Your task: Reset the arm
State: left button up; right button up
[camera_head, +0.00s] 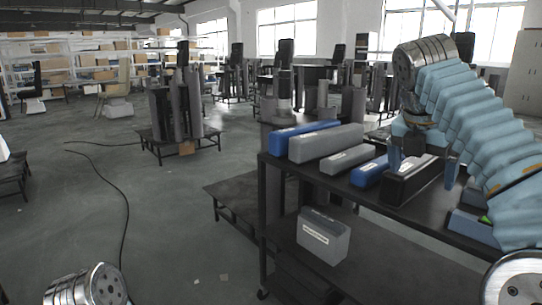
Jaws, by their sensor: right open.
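My right arm in its light blue sleeve comes in from the right and bends down at a silver joint. My right gripper (423,167) points down over the dark table, its blue fingers apart. A black box (413,181) lies on the tabletop beneath and between the fingers; I cannot tell whether they touch it. Nothing appears to be held up. Of my left arm only a silver joint shows at the bottom left; the left gripper is out of the picture.
On the dark table (325,177) lie a blue box (300,135), a long grey box (326,142), a smaller grey box (347,160) and another blue box (371,171). A grey box (323,236) stands on the lower shelf. A cable (127,205) crosses the open floor at left.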

jog(key=w+a+f+m+y, duration=0.1)
jog(key=w+a+f+m, duration=0.2)
jog(key=f, duration=0.7)
jog(key=w+a+f+y, duration=0.1)
jog(key=w+a+f, duration=0.3)
jog(key=f, duration=0.6)
jog(key=w+a+f+m+y, duration=0.1)
jog(key=w+a+f+m, duration=0.2)
jog(key=f, duration=0.8)
jog(key=s+a+f+m+g+y, duration=0.1)
jog(key=s+a+f+m, duration=0.2)
jog(key=f, duration=0.5)
jog(key=s+a+f+m+y, duration=0.25)
jog(key=s+f, duration=0.25)
jog(key=f, duration=0.4)
jog(key=s+a+f+m+g+y, duration=0.1)
jog(key=s+a+f+m, duration=0.2)
jog(key=f, duration=0.5)
jog(key=s+f+m, duration=0.4)
jog(key=s+m, duration=0.2)
jog(key=s, duration=0.3)
jog(key=s+f+m, duration=0.5)
jog(key=s+m, duration=0.2)
jog(key=s, duration=0.3)
jog(key=shift+d, duration=0.35)
